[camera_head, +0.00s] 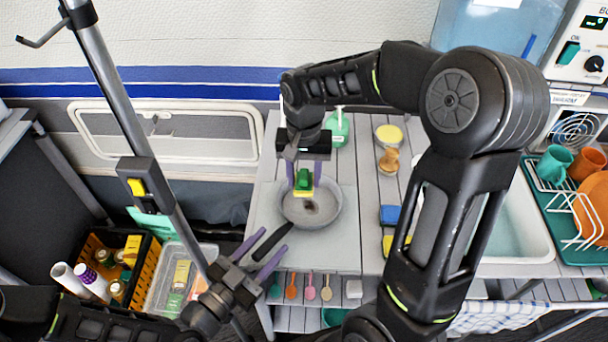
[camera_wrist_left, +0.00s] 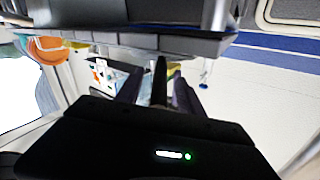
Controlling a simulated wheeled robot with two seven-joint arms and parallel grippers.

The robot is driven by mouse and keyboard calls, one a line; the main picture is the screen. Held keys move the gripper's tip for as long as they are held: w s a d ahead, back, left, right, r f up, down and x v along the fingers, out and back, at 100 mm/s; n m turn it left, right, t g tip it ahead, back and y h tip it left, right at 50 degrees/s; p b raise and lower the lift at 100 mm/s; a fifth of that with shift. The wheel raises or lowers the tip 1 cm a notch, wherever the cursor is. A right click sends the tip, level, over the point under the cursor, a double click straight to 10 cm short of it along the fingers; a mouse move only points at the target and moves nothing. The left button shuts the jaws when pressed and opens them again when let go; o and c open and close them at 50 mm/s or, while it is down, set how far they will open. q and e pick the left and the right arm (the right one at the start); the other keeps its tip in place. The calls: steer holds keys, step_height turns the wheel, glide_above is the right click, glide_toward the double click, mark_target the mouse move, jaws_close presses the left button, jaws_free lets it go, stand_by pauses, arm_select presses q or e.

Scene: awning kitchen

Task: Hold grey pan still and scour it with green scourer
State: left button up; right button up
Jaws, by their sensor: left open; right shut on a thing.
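The grey pan (camera_head: 330,213) sits on the grey worktop, with a dark spot inside it. Its black handle (camera_head: 272,242) points to the lower left. My left gripper (camera_head: 268,247) is open, with a purple finger on each side of the handle. The left wrist view also shows the dark handle (camera_wrist_left: 160,82) between the fingers. My right gripper (camera_head: 303,176) points down over the pan and is shut on the green scourer (camera_head: 304,181), which has a yellow underside. I cannot tell whether the scourer touches the pan.
A crate of jars (camera_head: 118,265) and a clear bin (camera_head: 170,285) are at lower left. A grey pole (camera_head: 115,95) rises at left.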

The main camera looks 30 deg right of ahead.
arm_select(q)
steer(key=v, duration=1)
steer(key=shift+r, duration=0.15)
arm_select(e)
steer(key=shift+r, duration=0.15)
steer(key=shift+r+p, duration=1.15)
steer(key=shift+r, duration=0.3)
arm_select(q)
step_height(320, 180, up, 2)
steer(key=shift+r, duration=0.1)
arm_select(e)
steer(key=shift+f, duration=0.1)
